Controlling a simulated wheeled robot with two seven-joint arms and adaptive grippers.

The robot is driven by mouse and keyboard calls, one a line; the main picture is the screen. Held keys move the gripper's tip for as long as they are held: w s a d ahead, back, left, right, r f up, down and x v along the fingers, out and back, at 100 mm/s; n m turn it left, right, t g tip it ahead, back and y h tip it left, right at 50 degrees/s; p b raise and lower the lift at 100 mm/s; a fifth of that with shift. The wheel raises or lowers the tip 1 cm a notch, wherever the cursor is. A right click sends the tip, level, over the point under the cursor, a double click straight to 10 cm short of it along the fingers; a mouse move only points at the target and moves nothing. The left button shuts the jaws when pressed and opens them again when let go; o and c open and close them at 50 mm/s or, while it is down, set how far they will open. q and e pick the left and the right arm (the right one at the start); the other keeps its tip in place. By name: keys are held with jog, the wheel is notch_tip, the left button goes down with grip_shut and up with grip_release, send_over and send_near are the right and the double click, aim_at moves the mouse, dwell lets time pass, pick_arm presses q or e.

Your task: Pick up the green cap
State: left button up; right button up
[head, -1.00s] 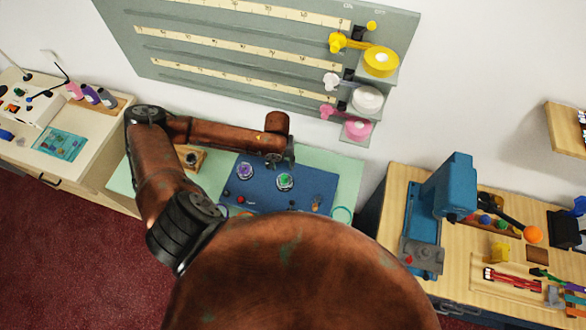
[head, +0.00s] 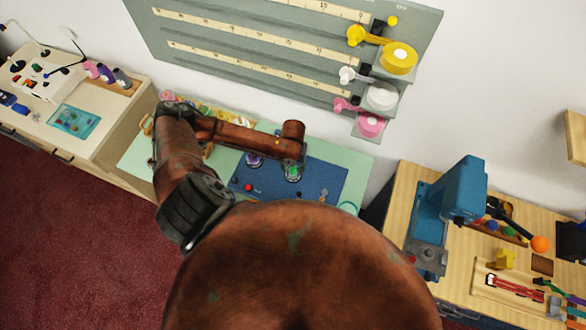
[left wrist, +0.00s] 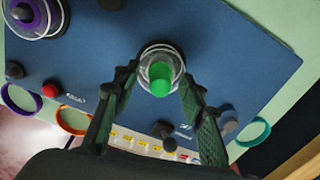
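The green cap (left wrist: 160,78) stands on a clear, ringed round holder on the blue mat (left wrist: 225,50). In the head view the green cap (head: 293,172) shows just below the end of my left arm. My left gripper (left wrist: 160,72) is open in the left wrist view, with one finger on each side of the cap and its holder. The fingers look apart from the cap; I cannot tell the height gap. In the head view the left gripper's fingers are mostly hidden by the arm. My right gripper is not in view.
A purple cap (left wrist: 22,12) stands on a similar holder. Small red (left wrist: 50,89) and dark knobs sit on the mat. Purple, orange and teal rings (left wrist: 253,131) lie around its edge. A blue machine (head: 455,190) stands on the wooden counter at right.

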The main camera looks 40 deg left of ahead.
pick_arm(q)
jog(key=shift+c, duration=0.6)
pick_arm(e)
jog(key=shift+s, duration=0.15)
pick_arm(q)
jog(key=c, duration=0.8)
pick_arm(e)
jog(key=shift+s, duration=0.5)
pick_arm(q)
jog(key=shift+r, duration=0.2)
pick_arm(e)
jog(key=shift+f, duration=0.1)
